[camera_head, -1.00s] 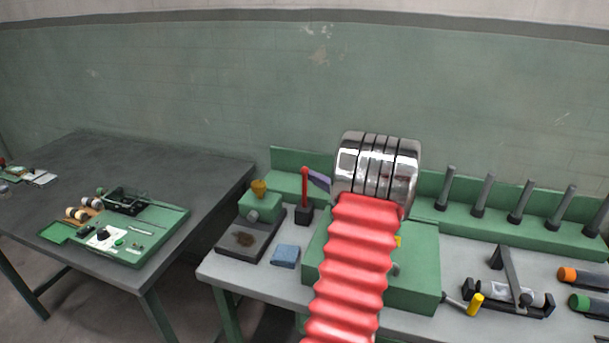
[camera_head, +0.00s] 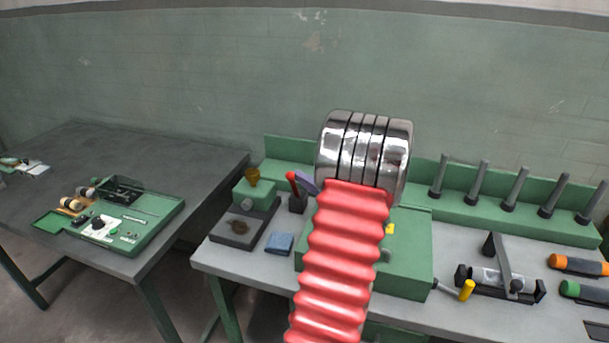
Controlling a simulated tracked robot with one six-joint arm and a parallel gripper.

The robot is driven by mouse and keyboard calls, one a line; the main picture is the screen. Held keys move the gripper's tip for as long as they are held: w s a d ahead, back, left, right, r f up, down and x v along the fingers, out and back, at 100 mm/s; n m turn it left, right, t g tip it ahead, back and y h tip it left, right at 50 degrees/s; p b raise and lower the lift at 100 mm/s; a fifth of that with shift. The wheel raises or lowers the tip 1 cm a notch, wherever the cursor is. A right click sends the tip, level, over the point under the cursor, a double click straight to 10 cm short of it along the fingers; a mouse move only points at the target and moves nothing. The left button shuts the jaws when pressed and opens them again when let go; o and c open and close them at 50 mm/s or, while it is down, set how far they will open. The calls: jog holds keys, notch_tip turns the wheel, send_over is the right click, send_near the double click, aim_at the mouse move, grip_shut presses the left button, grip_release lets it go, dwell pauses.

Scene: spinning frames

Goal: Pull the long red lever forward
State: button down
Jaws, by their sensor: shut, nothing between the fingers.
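The red lever (camera_head: 293,183) stands on a small dark base (camera_head: 297,203) at the back left of the grey bench. It looks short in the picture and leans towards me and slightly left.
A green box (camera_head: 415,255) is partly behind my arm. Upright grey pegs (camera_head: 477,183) line the back right, with a roller device (camera_head: 500,280) in front. A dark table (camera_head: 190,165) stands left.

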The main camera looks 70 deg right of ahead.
dwell(0.4)
jog(key=shift+r, duration=0.1)
notch_tip(320, 180, up, 10)
dwell(0.6)
dwell(0.5)
